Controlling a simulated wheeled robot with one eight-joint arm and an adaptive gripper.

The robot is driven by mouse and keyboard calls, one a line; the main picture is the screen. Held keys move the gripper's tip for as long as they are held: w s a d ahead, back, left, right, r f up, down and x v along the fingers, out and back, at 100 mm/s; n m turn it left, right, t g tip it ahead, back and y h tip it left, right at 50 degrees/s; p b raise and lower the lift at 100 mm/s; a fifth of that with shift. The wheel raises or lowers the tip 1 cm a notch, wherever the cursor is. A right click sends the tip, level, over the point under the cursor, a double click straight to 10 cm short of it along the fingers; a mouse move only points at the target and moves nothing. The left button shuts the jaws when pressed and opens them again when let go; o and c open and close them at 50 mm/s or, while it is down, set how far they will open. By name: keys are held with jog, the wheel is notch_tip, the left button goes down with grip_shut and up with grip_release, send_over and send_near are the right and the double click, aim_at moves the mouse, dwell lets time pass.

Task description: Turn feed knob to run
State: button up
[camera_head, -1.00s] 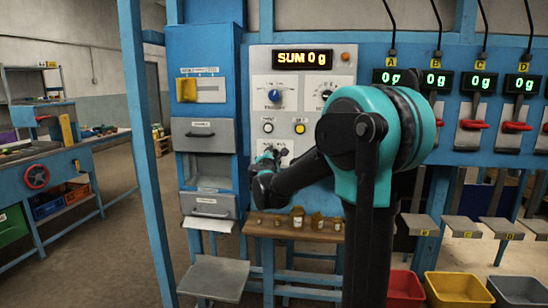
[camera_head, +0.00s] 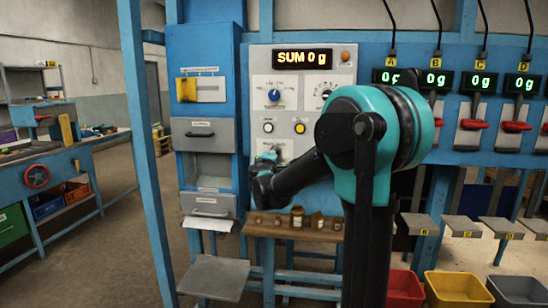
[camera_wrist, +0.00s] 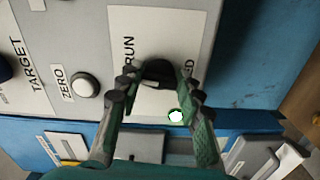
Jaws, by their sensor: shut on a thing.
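The black feed knob (camera_wrist: 159,72) sits on a white plate (camera_wrist: 150,20) of the grey panel in the wrist view. The word RUN is printed beside it, and the FEED lettering is partly covered by a finger. My gripper (camera_wrist: 157,84) has its two green and black fingers on either side of the knob, shut on it. Which way the knob points is hard to tell. In the head view my gripper (camera_head: 267,160) is at the lower part of the panel and hides the knob.
A white ZERO button (camera_wrist: 85,86) is left of the fingers in the wrist view. In the head view a blue knob (camera_head: 274,95), a yellow button (camera_head: 299,128) and the SUM display (camera_head: 304,58) are above.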

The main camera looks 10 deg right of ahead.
jog(key=shift+f+m, duration=0.1)
jog(key=shift+m, duration=2)
jog(key=o, duration=1.2)
jog(key=shift+c, duration=0.2)
jog(key=v, duration=1.2)
